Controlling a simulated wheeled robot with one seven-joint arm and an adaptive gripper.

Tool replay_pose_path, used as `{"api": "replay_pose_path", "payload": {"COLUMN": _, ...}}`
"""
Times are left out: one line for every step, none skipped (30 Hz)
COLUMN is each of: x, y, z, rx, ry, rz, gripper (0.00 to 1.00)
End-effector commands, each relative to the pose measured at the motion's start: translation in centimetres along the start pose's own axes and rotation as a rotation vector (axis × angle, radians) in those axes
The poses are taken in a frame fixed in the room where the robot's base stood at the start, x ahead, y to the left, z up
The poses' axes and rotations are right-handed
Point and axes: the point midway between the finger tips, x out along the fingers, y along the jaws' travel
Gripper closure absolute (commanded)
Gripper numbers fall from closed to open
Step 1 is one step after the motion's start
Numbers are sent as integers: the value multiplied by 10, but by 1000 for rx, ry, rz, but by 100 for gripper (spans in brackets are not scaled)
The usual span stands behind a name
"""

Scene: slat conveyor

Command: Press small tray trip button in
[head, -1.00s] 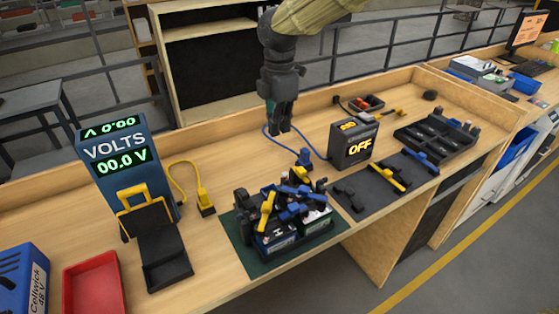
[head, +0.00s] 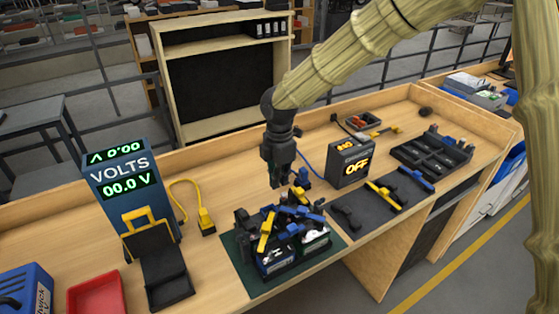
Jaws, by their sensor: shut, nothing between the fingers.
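My gripper (head: 278,184) is shut and empty, pointing down just behind and above the cluster of batteries (head: 283,262) with blue and yellow clamps. I cannot tell whether its tips touch anything there. A small dark tray (head: 362,124) with red pieces in it sits at the back of the bench, right of my gripper. A red tray (head: 97,296) lies at the lower left. I cannot make out a trip button on either tray; it is too small or hidden.
The blue volt meter (head: 124,172) reads 00.0 V at left. A dark box (head: 351,163) showing OFF stands right of my gripper. A grey mat (head: 352,199) with clamps and a black compartment tray (head: 433,153) lie farther right.

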Motion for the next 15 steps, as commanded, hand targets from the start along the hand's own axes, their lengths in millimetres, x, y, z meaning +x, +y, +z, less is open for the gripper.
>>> {"api": "replay_pose_path", "payload": {"x": 4, "y": 0, "z": 0, "rx": -1, "ry": 0, "rz": -3, "gripper": 100}}
{"api": "replay_pose_path", "payload": {"x": 8, "y": 0, "z": -1, "rx": 0, "ry": 0, "rz": -3, "gripper": 100}}
{"api": "replay_pose_path", "payload": {"x": 13, "y": 0, "z": -1, "rx": 0, "ry": 0, "rz": -3, "gripper": 100}}
{"api": "replay_pose_path", "payload": {"x": 16, "y": 0, "z": 0, "rx": 0, "ry": 0, "rz": -2, "gripper": 100}}
{"api": "replay_pose_path", "payload": {"x": 19, "y": 0, "z": 0, "rx": 0, "ry": -1, "rz": -2, "gripper": 100}}
{"api": "replay_pose_path", "payload": {"x": 23, "y": 0, "z": 0, "rx": 0, "ry": -1, "rz": -2, "gripper": 100}}
{"api": "replay_pose_path", "payload": {"x": 26, "y": 0, "z": 0, "rx": 0, "ry": -1, "rz": -1, "gripper": 100}}
{"api": "replay_pose_path", "payload": {"x": 28, "y": 0, "z": 0, "rx": 0, "ry": 0, "rz": -1, "gripper": 100}}
{"api": "replay_pose_path", "payload": {"x": 31, "y": 0, "z": 0, "rx": 1, "ry": 0, "rz": 0, "gripper": 100}}
{"api": "replay_pose_path", "payload": {"x": 33, "y": 0, "z": 0, "rx": 1, "ry": 0, "rz": 0, "gripper": 100}}
{"api": "replay_pose_path", "payload": {"x": 34, "y": 0, "z": 0, "rx": 1, "ry": -1, "rz": 0, "gripper": 100}}
{"api": "replay_pose_path", "payload": {"x": 35, "y": 0, "z": 0, "rx": 1, "ry": -1, "rz": 0, "gripper": 100}}
{"api": "replay_pose_path", "payload": {"x": 36, "y": 0, "z": 0, "rx": 1, "ry": -1, "rz": 0, "gripper": 100}}
{"api": "replay_pose_path", "payload": {"x": 37, "y": 0, "z": 0, "rx": 1, "ry": -1, "rz": 0, "gripper": 100}}
{"api": "replay_pose_path", "payload": {"x": 38, "y": 0, "z": 0, "rx": 1, "ry": -1, "rz": 1, "gripper": 100}}
